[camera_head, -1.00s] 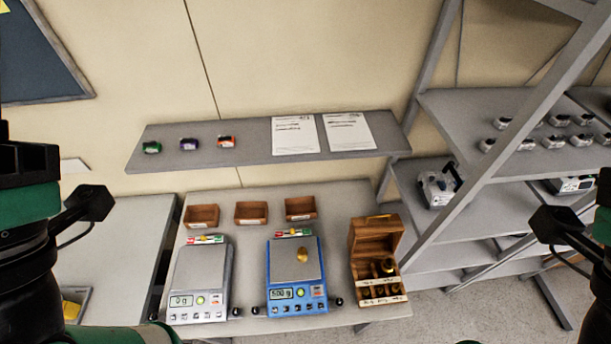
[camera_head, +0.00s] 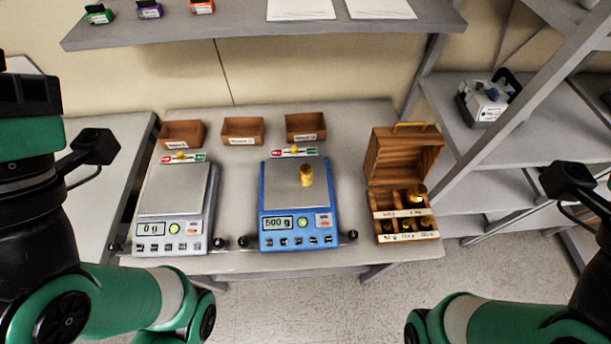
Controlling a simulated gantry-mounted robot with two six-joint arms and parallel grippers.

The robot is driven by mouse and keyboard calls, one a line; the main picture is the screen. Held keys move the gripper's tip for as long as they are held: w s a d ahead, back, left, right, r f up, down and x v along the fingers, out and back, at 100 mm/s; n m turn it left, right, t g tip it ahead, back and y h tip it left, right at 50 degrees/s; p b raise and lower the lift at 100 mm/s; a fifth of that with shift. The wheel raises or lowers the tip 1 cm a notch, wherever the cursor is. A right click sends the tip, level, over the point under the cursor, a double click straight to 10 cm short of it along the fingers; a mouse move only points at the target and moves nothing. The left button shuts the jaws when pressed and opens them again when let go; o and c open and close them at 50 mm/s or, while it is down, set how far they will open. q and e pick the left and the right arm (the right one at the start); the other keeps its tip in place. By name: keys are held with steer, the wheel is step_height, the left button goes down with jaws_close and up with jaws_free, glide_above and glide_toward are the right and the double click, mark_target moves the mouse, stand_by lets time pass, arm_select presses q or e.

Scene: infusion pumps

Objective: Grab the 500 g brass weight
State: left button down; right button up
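A small brass weight (camera_head: 306,175) stands upright on the pan of the blue scale (camera_head: 285,241), whose display reads 500 g. More brass weights (camera_head: 416,193) sit in the compartments of the open wooden box (camera_head: 404,158) at the right end of the table. The labels on the box are too small to read fully. My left arm comes in along the left edge and my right arm along the right edge. Neither gripper's fingers can be seen. Nothing of mine touches the scale or the box.
A grey scale (camera_head: 171,229) reading 0 g stands left of the blue one. Three small wooden trays, including the middle tray (camera_head: 243,131), line the table's back. A wall shelf (camera_head: 236,29) hangs above. Metal racks (camera_head: 517,155) stand at the right.

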stand_by(0.3)
arm_select(q)
steer(key=shift+c, duration=2)
jaws_free()
